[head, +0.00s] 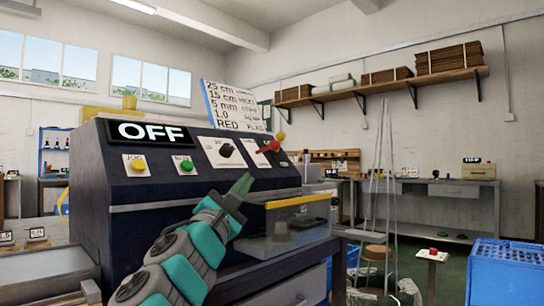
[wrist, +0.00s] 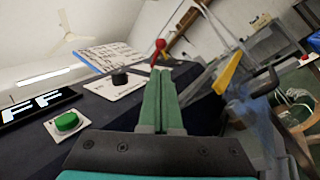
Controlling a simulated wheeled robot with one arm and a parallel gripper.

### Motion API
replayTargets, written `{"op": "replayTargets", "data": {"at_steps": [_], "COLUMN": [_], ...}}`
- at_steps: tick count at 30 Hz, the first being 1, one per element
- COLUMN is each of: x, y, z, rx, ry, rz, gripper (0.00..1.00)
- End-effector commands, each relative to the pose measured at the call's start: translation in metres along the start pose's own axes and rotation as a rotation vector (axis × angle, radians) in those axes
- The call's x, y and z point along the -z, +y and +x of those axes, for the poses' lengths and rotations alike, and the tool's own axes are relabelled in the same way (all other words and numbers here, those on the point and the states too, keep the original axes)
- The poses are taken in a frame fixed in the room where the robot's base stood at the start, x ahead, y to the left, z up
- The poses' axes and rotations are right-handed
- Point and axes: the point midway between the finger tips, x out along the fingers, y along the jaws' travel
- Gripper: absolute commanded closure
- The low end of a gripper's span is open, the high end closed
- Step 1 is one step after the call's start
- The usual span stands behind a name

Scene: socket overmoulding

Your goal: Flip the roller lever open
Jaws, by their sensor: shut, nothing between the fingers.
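A dark machine (head: 160,225) with an OFF display fills the left and middle of the head view. At the right of its sloping panel is a red lever (head: 269,147) on a white plate. Its red knob (wrist: 160,44) shows in the wrist view just beyond my fingertips. I cannot tell from these views whether it is the roller lever. My gripper (head: 243,184) has green fingers, which also show in the wrist view (wrist: 159,75). They are shut and empty, pointing toward the panel below the lever. Whether they touch anything is unclear.
A clear guard (head: 285,222) with a yellow top edge stands right of my gripper. A black knob (head: 227,150), a green button (head: 187,166) and a yellow button (head: 137,165) sit on the panel. A blue crate (head: 505,270) stands at the far right.

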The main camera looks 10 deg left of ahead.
Motion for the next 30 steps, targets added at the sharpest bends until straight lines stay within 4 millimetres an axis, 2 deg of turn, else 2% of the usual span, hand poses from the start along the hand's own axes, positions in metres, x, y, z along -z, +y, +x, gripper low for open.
{"op": "replayTargets", "data": {"at_steps": [5,8,24,30], "x": [-0.001,-0.001,-0.003,-0.001], "y": [0.0,-0.001,0.0,0.0], "z": [0.004,0.014,0.106,0.129], "rx": [0.002,0.004,0.004,0.003], "ry": [-0.001,-0.001,-0.001,0.001], "rz": [0.0,0.001,0.002,0.001], "gripper": [1.0,1.0,1.0,1.0]}}
